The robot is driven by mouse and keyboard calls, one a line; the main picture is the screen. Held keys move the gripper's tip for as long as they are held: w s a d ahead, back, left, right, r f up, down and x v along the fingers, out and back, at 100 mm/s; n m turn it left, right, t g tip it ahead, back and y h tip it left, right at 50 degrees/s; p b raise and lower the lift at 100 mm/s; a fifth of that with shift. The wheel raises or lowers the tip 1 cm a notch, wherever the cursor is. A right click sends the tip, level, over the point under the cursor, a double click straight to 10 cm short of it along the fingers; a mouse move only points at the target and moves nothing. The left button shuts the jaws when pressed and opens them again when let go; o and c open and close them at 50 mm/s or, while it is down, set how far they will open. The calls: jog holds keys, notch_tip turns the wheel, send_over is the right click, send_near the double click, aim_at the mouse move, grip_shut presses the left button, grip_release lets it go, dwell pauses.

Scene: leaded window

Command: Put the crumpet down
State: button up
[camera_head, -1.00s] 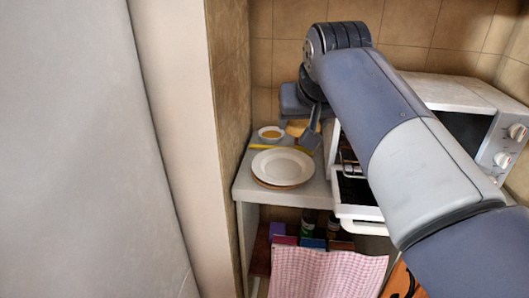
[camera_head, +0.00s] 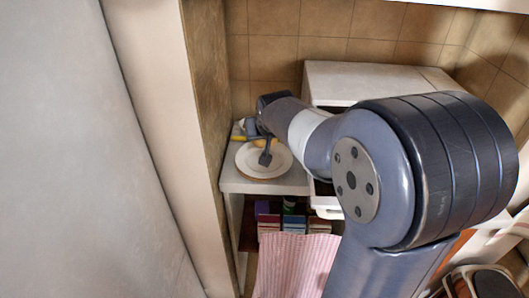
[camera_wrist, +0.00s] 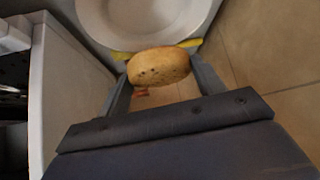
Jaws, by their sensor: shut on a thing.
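The crumpet (camera_wrist: 158,67), round and golden brown with small holes, is between the two fingers of my gripper (camera_wrist: 160,70) in the wrist view. The gripper is shut on it. The white plate (camera_wrist: 110,22) lies beyond the crumpet at the top of that view. In the head view my gripper (camera_head: 265,158) shows in front of the plate (camera_head: 246,169), which rests on the white counter. I cannot tell the height of the crumpet above the counter.
A yellow strip (camera_wrist: 191,43) runs between the plate and the crumpet in the wrist view. A white oven (camera_head: 372,83) stands to the right of the plate. A tiled wall closes the back. A pink cloth (camera_head: 293,262) hangs below the counter, by a shelf with small boxes (camera_head: 268,222).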

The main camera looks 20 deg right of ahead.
jog(key=shift+f, duration=3.6)
jog(key=shift+f+b, duration=0.2)
jog(key=shift+b, duration=0.15)
jog(key=o, duration=1)
jog(key=shift+r, duration=0.15)
jog(key=shift+r, duration=0.2)
jog(key=v, duration=1.1)
jog(key=shift+s+r, duration=0.2)
jog(key=shift+s, duration=0.15)
